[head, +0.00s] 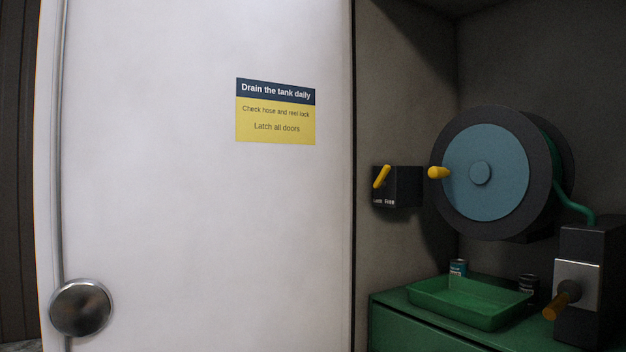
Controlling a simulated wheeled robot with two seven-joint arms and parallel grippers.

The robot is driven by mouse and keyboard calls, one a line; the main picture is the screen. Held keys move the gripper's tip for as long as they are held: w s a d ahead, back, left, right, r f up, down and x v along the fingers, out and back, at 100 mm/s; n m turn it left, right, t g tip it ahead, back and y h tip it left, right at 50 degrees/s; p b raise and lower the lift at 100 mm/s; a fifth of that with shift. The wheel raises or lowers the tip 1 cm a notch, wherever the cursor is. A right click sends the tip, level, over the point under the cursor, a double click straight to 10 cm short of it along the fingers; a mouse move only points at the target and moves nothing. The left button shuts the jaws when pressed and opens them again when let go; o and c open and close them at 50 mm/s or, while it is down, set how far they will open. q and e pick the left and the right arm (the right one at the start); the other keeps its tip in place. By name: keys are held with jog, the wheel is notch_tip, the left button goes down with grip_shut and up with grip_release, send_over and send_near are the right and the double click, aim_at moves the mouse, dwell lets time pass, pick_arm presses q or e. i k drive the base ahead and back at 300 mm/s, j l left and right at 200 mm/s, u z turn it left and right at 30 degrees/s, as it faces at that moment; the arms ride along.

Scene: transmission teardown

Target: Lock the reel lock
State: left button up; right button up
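The hose reel (485,172) is on the right, a dark drum with a blue face plate and a yellow crank knob (438,172) at its left. Just left of it, a small dark box (397,187) is mounted on the grey wall. The box carries a yellow lever (381,176) that tilts up to the right. White lettering under the lever is too small to read fully; its last word looks like "Free". A green hose (572,205) runs from the reel down to the right. Neither of my grippers is in view.
A large white door panel (200,220) with a round metal knob (81,308) and a yellow sign (275,111) fills the left. A dark box (590,285) with an orange handle (562,300) is at far right.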

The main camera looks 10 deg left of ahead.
aim_at(380, 183)
jog(key=i+j+u, duration=0.2)
jog(key=i+u, duration=0.7)
